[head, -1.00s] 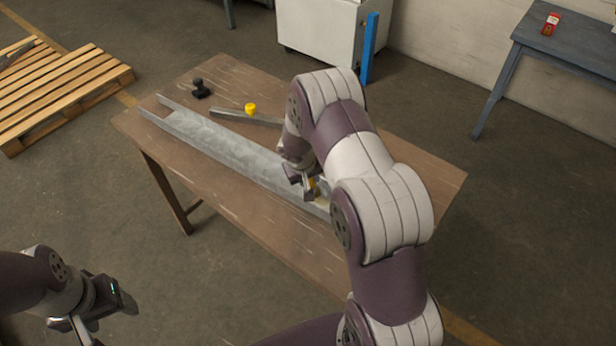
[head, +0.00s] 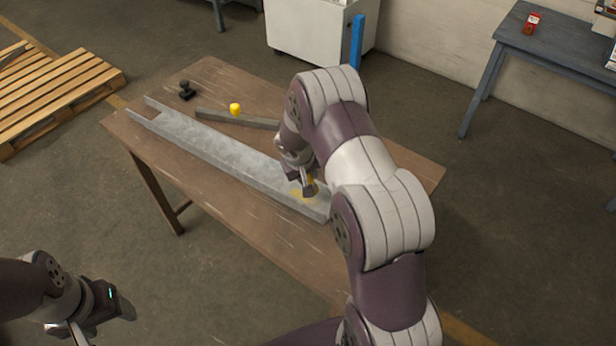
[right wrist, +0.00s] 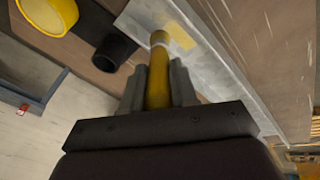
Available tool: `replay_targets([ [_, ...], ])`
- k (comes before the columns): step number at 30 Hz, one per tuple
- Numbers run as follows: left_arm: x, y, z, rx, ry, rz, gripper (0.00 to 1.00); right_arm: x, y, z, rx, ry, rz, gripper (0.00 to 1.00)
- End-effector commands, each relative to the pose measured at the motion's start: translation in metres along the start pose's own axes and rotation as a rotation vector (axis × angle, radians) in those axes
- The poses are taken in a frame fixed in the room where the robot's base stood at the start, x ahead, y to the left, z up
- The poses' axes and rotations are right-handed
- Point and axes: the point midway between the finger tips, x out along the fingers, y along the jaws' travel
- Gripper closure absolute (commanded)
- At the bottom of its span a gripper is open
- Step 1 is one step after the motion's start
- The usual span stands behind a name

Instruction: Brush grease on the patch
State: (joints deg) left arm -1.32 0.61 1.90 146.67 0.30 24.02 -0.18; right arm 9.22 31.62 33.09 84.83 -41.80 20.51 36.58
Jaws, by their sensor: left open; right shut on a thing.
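A long grey metal channel (head: 215,148) lies along the wooden table. A yellowish patch (head: 302,193) marks its near right end, and it also shows in the right wrist view (right wrist: 179,36). My right gripper (head: 308,188) is over that end. In the right wrist view it (right wrist: 159,84) is shut on a brush with a yellow handle (right wrist: 158,88), which points at the channel beside the patch. The bristles are hard to make out, so I cannot tell whether they touch. My left gripper (head: 78,332) is open and empty, off the table at lower left.
A black knob-like object (head: 186,91) and a grey bar (head: 210,115) with a yellow piece (head: 235,109) lie on the wooden table (head: 240,215). A black cylinder (right wrist: 115,52) and a large yellow round thing (right wrist: 48,14) show in the right wrist view.

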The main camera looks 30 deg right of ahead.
Motion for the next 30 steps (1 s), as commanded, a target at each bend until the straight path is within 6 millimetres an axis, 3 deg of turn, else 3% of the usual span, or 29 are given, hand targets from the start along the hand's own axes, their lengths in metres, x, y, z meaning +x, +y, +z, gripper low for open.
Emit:
replay_targets([
  [14, -0.033, 0.000, -0.004, 0.000, 0.000, 0.000, 0.36, -0.042, 0.008, -0.015, -0.002, 0.001, -0.001, 1.00],
  [30, -0.033, 0.000, -0.004, 0.000, 0.000, 0.000, 0.36, -0.043, 0.009, -0.015, -0.002, 0.001, -0.001, 1.00],
])
